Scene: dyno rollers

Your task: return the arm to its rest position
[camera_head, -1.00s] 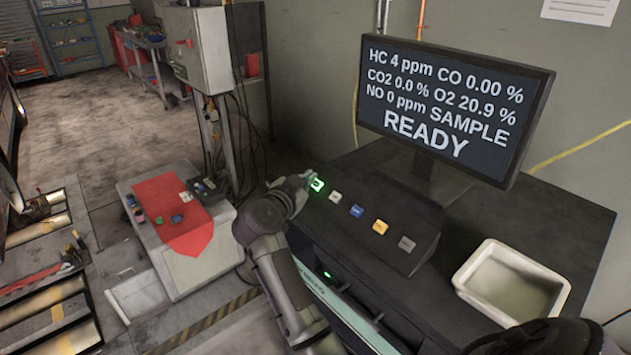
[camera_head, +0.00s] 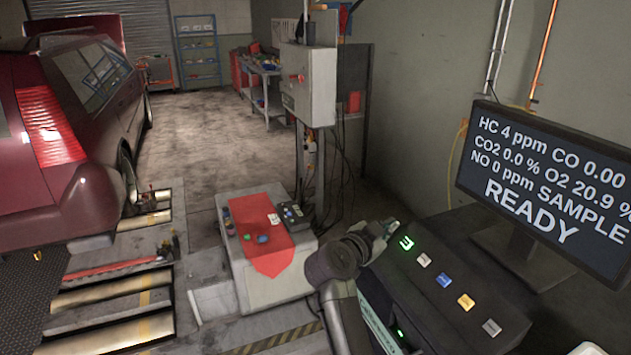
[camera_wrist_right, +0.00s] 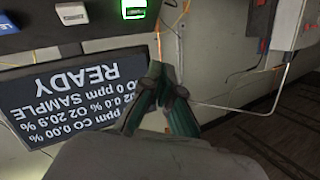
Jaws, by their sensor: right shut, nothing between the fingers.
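My right arm comes up from the bottom in the head view. Its gripper (camera_head: 387,227) is at the far left end of the analyser's button panel (camera_head: 455,262), close beside the lit green button (camera_head: 406,243). Whether it touches the panel cannot be told there. In the right wrist view the dark green fingers (camera_wrist_right: 165,103) are together with nothing between them, and the lit green button (camera_wrist_right: 134,9) shows apart from them at the top. The monitor (camera_head: 552,180) reads READY; it appears upside down in the wrist view (camera_wrist_right: 75,95). My left gripper is not in view.
A grey cabinet with a red cloth (camera_head: 265,243) stands left of my right arm. A control box (camera_head: 308,85) on a post is behind it. A dark red car (camera_head: 60,140) stands at the left. Open floor (camera_head: 210,140) lies farther back.

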